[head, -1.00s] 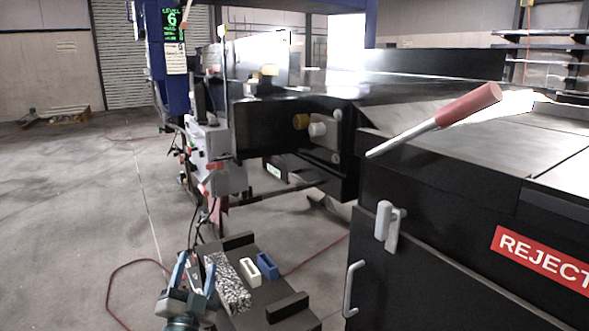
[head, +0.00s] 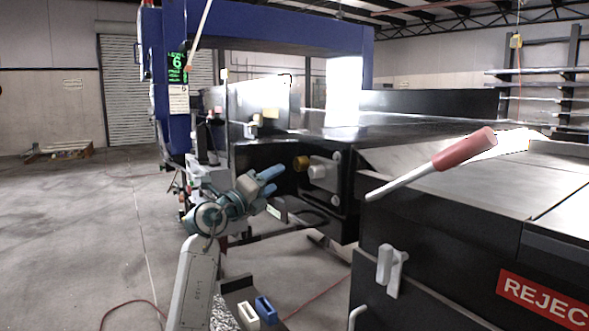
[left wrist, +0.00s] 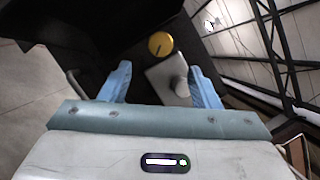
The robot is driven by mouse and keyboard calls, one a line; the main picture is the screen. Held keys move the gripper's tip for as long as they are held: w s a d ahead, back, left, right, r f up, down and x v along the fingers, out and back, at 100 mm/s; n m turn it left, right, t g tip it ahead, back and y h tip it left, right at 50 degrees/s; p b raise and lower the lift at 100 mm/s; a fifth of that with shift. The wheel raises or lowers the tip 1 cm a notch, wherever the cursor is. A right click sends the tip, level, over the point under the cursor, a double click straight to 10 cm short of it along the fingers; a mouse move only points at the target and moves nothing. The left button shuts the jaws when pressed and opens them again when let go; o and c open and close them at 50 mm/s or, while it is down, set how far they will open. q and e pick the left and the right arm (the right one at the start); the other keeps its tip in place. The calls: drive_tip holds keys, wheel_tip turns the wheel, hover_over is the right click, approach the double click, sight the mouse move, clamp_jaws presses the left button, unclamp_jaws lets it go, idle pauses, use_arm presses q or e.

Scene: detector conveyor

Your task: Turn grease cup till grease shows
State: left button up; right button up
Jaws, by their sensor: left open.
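The grease cup looks to be the round yellow knob (head: 300,163) on the dark end face of the conveyor. It also shows in the left wrist view as a yellow disc (left wrist: 160,44) with a dark line on its face. My left gripper (head: 274,181) is open and empty, its blue fingers pointing toward the conveyor end, apart from the knob. In the left wrist view the knob lies beyond the fingertips (left wrist: 160,76), between their directions. I see no grease clearly. My right gripper is not in view.
A pale knob (head: 317,171) on a plate sits just right of the yellow one. A white block (head: 247,314) and a blue block (head: 266,308) lie low in front.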

sight(297, 167)
use_arm(q)
drive_tip(key=x, duration=0.9)
drive_tip(key=shift+d, duration=0.1)
drive_tip(key=c, duration=1)
drive_tip(key=shift+f+m+h+b, duration=0.15)
drive_tip(key=shift+m+h+b, duration=0.35)
drive_tip(key=shift+m, duration=0.4)
drive_tip(key=o, duration=1)
drive_tip(key=v, duration=1)
drive_tip(key=shift+s+a, duration=0.25)
drive_tip(key=shift+s, duration=0.05)
